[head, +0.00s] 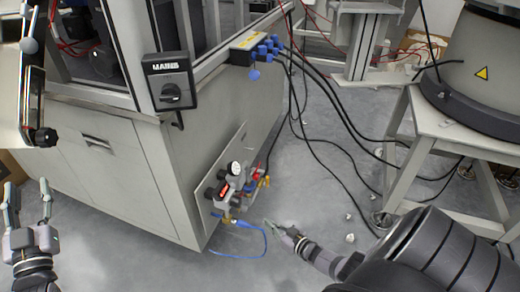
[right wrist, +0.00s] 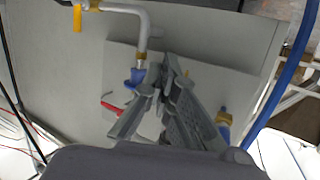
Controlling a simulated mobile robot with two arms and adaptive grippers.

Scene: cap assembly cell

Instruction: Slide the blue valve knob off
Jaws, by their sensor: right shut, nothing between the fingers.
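The valve assembly (head: 232,188) with a gauge, red and yellow parts is mounted on a panel low on the cabinet side. A blue part (right wrist: 135,78), which looks like the knob, sits below a brass fitting in the right wrist view. Another blue part (right wrist: 223,118) with a brass collar is right of the fingers there. My right gripper (head: 272,228) is shut and empty, right of and below the valve assembly. In the right wrist view its fingers (right wrist: 172,72) are beside the left blue part, partly covering the panel; contact is unclear. My left gripper (head: 28,198) is open and empty at far left.
A blue hose (head: 264,246) loops on the floor beneath the valves. Black cables (head: 330,140) run down from the cabinet's blue connectors. A grey stand (head: 465,138) with a large vessel is at right. A red handle (right wrist: 110,107) is left of the fingers.

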